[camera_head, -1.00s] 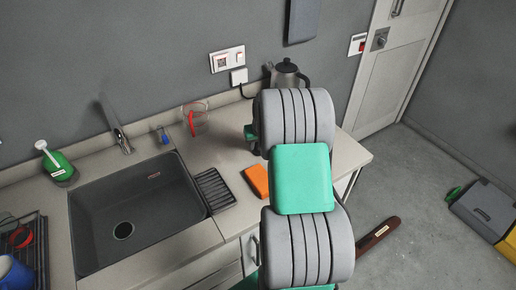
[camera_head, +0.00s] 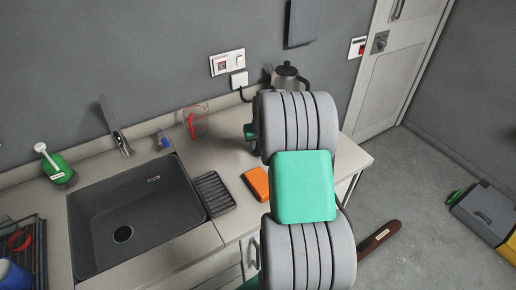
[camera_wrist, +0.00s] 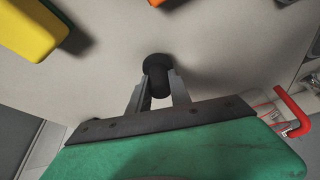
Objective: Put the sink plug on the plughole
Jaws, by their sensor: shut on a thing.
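The sink plug (camera_wrist: 157,66) is small, black and round-topped in the wrist view. My gripper (camera_wrist: 158,90) is shut on it, one finger on each side, with the light worktop behind it. I cannot tell whether the plug touches the worktop. In the head view my arm hides the plug and the fingertips. The dark sink (camera_head: 165,215) is at the left of the head view. Its round plughole (camera_head: 123,234) is open to view in the basin floor, left of my arm.
A tap (camera_head: 120,135) stands behind the sink, beside a green soap bottle (camera_head: 57,168). A clear jug with a red handle (camera_head: 190,126), an orange block (camera_head: 257,183) and a kettle (camera_head: 288,80) are on the worktop. A yellow-green sponge (camera_wrist: 30,28) shows in the wrist view.

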